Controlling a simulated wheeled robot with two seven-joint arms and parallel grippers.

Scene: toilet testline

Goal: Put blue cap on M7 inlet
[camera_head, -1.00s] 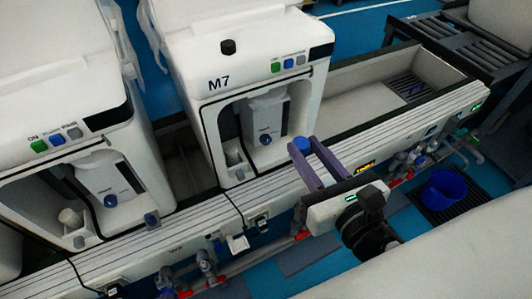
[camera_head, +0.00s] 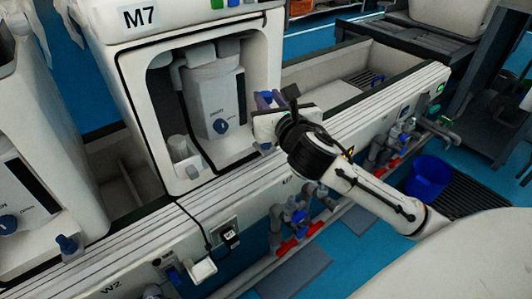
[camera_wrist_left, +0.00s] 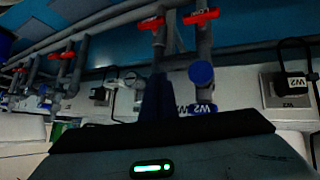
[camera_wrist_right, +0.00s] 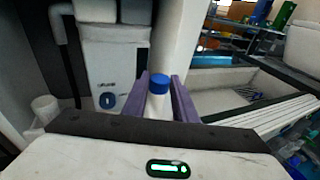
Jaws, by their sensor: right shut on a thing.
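The M7 machine (camera_head: 165,135) is the white unit at centre left in the head view, with an open front bay. My right gripper (camera_head: 268,100) is at the right edge of that bay. In the right wrist view, my right gripper (camera_wrist_right: 160,92) is shut on the blue cap (camera_wrist_right: 159,84), which sits between its purple fingers with a white part below it. The cap is hidden in the head view. I cannot make out which fitting is the M7 inlet. My left gripper (camera_wrist_left: 158,98) shows only in the left wrist view, fingers together and empty, near pipes.
A blue-grey fitting (camera_head: 265,148) is just below my right gripper. Red-handled valves (camera_head: 287,245) and pipes run below the ledge. A blue bucket (camera_head: 428,178) is at the right.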

